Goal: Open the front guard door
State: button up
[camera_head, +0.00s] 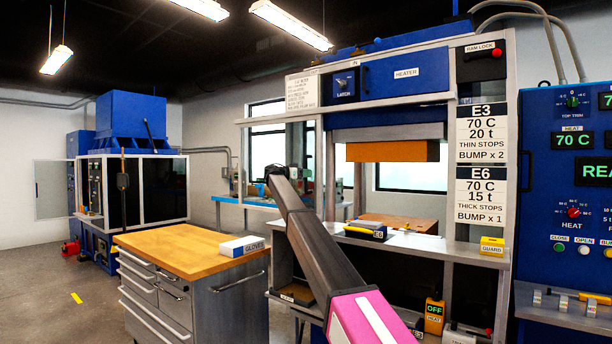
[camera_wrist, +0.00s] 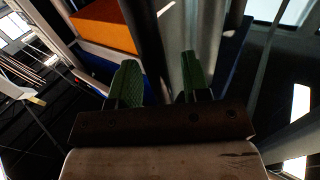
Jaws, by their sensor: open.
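The press stands at centre right in the head view, with a long pale rail (camera_head: 390,106) across its front. Any clear door panel is hard to make out. My gripper (camera_wrist: 160,85) is open in the wrist view, its two green fingers apart. A dark bar (camera_wrist: 147,40) and a grey post (camera_wrist: 190,35) show just beyond the fingers. I cannot tell whether the fingers touch either. In the head view my arm hides part of the press's left side.
An orange block (camera_head: 393,151) hangs inside the press. A yellow GUARD block (camera_head: 492,246) sits on the front ledge. A wood-topped cabinet (camera_head: 180,246) with a GLOVES box (camera_head: 241,246) stands left. A blue control panel (camera_head: 570,205) is at right.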

jog(key=v, duration=1)
jog(key=shift+a, duration=0.3)
jog(key=shift+s+a, duration=0.15)
